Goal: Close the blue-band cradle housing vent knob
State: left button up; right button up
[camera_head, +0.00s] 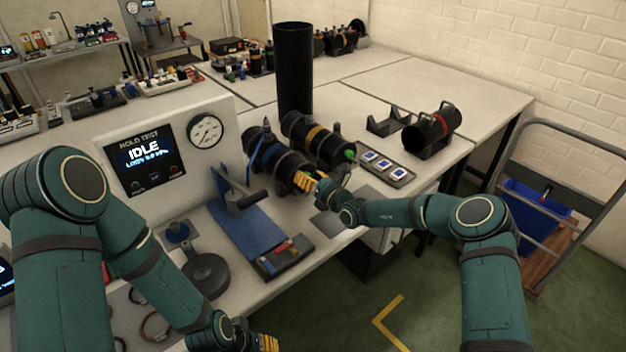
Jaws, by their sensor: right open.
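The blue-band housing (268,158) is a black cylinder lying on the bench, with a blue band and a blue strap hanging by its back end. My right gripper (309,182) is at its front end, with yellow fingertips open close to the end face. I cannot tell whether they touch it. The vent knob on that end is not visible; the gripper covers much of that area. My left gripper (264,343) is low at the bottom edge, away from the housing, partly cut off, and its opening cannot be made out.
A yellow-band housing (322,142) with a green knob (350,152) lies close on the right. A red-band housing (431,131) sits farther right. A tall black tube (294,68) stands behind. A blue stand (246,225) and a gauge panel (165,150) are on the left.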

jog(key=v, duration=1.2)
